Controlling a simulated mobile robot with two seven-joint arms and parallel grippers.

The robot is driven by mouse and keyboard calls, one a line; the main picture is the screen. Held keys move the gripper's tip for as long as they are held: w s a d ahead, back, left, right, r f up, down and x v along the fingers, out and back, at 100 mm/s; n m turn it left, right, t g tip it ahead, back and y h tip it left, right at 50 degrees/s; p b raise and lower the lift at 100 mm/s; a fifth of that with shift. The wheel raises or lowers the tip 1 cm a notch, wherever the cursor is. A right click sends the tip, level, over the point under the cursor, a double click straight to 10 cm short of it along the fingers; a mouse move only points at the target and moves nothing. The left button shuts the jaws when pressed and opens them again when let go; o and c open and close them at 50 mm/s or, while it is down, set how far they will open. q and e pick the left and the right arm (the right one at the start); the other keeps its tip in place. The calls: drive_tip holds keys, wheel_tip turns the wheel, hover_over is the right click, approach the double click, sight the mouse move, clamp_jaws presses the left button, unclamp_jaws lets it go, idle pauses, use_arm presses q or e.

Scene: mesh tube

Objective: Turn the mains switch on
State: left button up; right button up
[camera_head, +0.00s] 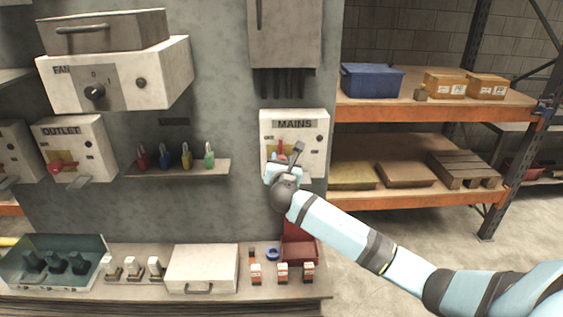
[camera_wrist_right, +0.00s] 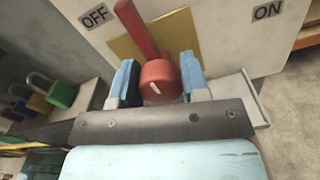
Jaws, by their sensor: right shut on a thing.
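The mains box (camera_head: 312,135) is a white box labelled MAINS on the grey wall, right of centre in the head view. Its red switch (camera_wrist_right: 158,78) has a round hub with a white mark and a long lever (camera_wrist_right: 137,28) tilted up and left, towards the OFF label (camera_wrist_right: 95,16). The ON label (camera_wrist_right: 267,11) is at the upper right in the wrist view. My right gripper (camera_head: 280,172) is at the box front and hides much of the switch in the head view. Its blue fingers are on both sides of the red hub, shut on it. My left gripper is not in view.
Padlocks (camera_head: 186,157) stand on a small shelf left of the mains box. The fan box (camera_head: 150,75) and outlet box (camera_head: 85,135) are farther left. A bench (camera_head: 150,295) with a white case runs below. Storage racks (camera_head: 430,110) stand at the right.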

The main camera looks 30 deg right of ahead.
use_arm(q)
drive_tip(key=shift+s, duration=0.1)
use_arm(e)
drive_tip(key=shift+m, duration=0.3)
drive_tip(key=shift+f+m+b, duration=0.1)
drive_tip(key=shift+m+b, duration=0.3)
drive_tip(key=shift+m, duration=0.5)
drive_tip(key=shift+m+b, duration=0.3)
drive_tip(key=shift+m, duration=0.5)
drive_tip(key=m+b, duration=0.1)
drive_tip(key=m, duration=0.1)
drive_tip(key=shift+s+d+f+m, duration=0.1)
drive_tip(key=shift+m, duration=0.2)
drive_tip(key=m+b, duration=0.2)
drive_tip(key=m, duration=0.2)
drive_tip(key=shift+m, duration=0.3)
drive_tip(key=m+b, duration=0.2)
drive_tip(key=m, duration=0.2)
drive_tip(key=shift+f, duration=0.1)
use_arm(q)
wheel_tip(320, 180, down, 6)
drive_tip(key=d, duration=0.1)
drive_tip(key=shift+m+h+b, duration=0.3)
drive_tip(key=shift+b, duration=0.1)
use_arm(e)
drive_tip(key=shift+m, duration=1.3)
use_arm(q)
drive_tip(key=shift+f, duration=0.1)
